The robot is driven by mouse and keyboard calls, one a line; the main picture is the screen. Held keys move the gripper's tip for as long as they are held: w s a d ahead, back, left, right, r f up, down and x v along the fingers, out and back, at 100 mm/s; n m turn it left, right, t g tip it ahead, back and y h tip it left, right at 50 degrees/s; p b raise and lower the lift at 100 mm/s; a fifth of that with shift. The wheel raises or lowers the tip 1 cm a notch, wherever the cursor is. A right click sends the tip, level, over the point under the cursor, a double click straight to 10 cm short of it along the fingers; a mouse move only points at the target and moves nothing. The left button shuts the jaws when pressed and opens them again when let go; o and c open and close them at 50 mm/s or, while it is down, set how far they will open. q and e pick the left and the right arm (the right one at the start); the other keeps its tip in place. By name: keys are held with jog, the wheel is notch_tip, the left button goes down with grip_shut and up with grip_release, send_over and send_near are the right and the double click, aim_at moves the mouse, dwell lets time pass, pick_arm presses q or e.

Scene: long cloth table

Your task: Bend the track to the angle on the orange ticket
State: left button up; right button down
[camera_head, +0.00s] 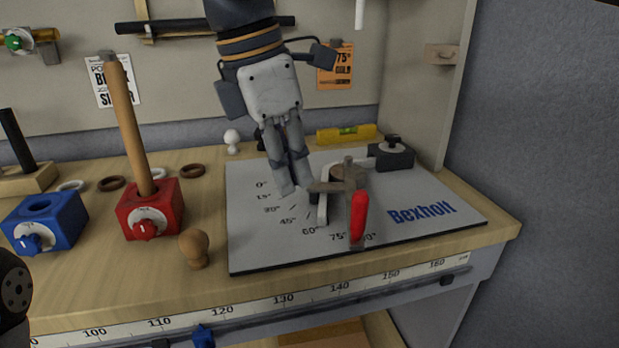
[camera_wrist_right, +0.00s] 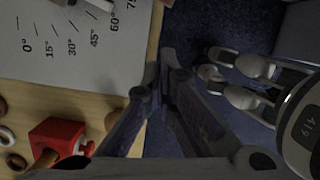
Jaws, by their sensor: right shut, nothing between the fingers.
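The orange ticket (camera_head: 335,72) hangs on the back wall and reads 75°, with a smaller word below. The grey bending board (camera_head: 250,240) carries angle marks from 0° upward. On it is a bender with a brown round block (camera_head: 347,177), a red handle (camera_head: 358,217) near the 75° mark, and a pale upright piece (camera_head: 322,208) near 60°. I cannot tell which part is the track. My right gripper (camera_head: 293,187) is shut and empty, fingers down, just left of the bender. In the right wrist view its fingers (camera_wrist_right: 165,78) point past the board's edge.
A red box (camera_head: 165,212) holds a wooden rod. A blue box (camera_head: 60,225) and a wooden knob (camera_head: 194,248) stand left of the board. A dark clamp (camera_head: 390,155) and a yellow level (camera_head: 346,134) are behind. A ruler strip (camera_head: 240,312) runs along the front edge.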

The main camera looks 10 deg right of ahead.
pick_arm(q)
jog(key=shift+w+r+p, duration=0.3)
jog(key=shift+w+r, duration=0.2)
pick_arm(e)
jog(key=d+f, duration=0.5)
jog(key=f, duration=0.2)
jog(key=shift+w+d, duration=0.3)
jog(key=shift+w, duration=0.15)
